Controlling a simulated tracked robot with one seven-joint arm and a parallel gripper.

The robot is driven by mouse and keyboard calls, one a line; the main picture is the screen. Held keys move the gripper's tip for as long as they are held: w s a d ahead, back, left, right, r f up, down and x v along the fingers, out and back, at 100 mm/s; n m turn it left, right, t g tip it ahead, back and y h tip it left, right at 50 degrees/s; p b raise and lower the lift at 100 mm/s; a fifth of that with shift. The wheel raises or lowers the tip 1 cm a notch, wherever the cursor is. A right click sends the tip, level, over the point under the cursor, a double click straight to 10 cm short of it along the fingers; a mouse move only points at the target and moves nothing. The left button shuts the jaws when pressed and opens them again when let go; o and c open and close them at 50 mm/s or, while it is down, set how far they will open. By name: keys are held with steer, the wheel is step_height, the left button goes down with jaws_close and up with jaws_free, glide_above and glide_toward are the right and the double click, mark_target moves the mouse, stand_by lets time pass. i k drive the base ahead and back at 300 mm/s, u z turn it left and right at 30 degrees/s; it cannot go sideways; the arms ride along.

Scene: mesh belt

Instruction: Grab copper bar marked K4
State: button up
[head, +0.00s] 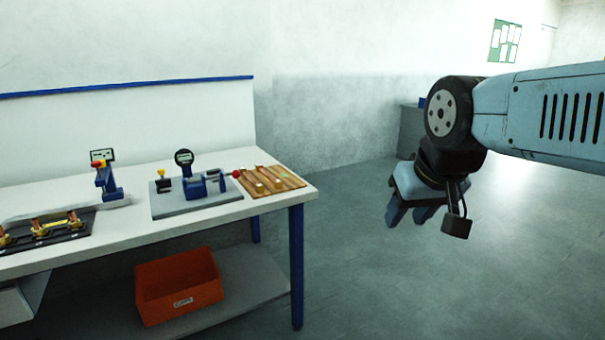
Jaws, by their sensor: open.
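Several copper-coloured bars (271,181) lie side by side at the right end of the white table in the head view. Small pale blocks or tags show on them, but any markings are too small to read, so I cannot tell which is K4. My gripper (410,217) hangs in the air to the right of the table, over the floor, its fingers pointing down. It is open and empty, well apart from the bars.
On the white table (150,225), a grey plate (205,203) carries a gauge and clamp left of the bars. A blue stand (106,178) and a dark fixture (45,232) are further left. An orange bin (178,284) sits on the lower shelf. Floor to the right is clear.

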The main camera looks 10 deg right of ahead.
mark_target(278, 184)
steer(key=z, duration=0.3)
steer(key=i, duration=1.2)
steer(key=u, duration=0.6)
steer(key=i, duration=0.45)
steer(key=u, duration=0.35)
steer(key=k, duration=0.8)
steer(key=u, duration=0.25)
steer(key=i, duration=0.8)
steer(key=z, duration=0.15)
